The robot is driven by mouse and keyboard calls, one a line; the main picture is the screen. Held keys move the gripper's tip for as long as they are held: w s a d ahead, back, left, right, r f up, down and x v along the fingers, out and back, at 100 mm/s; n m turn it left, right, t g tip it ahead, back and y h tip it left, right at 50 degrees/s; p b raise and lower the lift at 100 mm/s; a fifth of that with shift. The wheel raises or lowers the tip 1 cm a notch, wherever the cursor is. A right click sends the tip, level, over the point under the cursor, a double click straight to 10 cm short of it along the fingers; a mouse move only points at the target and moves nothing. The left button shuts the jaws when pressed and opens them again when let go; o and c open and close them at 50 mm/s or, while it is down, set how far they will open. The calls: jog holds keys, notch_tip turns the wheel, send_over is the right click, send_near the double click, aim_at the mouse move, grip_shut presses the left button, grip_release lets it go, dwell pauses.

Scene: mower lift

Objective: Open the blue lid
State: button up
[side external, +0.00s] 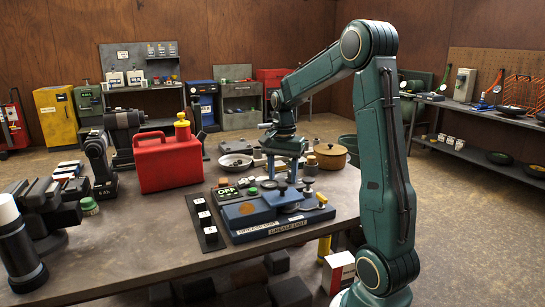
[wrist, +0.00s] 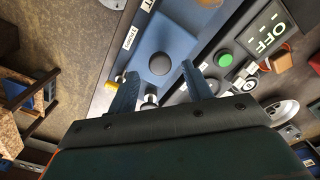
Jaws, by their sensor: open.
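The blue lid (wrist: 178,45) is a flat blue panel with a dark round knob (wrist: 160,63) on it in the wrist view. It looks closed. In the side view my gripper (side external: 282,177) points down over the back part of the unit. I cannot tell whether the fingers touch anything.
A green button (wrist: 225,60) and an OFF panel (wrist: 266,32) sit beside the lid. On the bench (side external: 130,262) a red can (side external: 165,166) stands behind left, with a pan (side external: 236,161) and a brown pot (side external: 330,157) behind. The bench front is fairly clear.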

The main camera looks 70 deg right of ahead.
aim_at(283, 191)
jog(key=shift+f, duration=1.3)
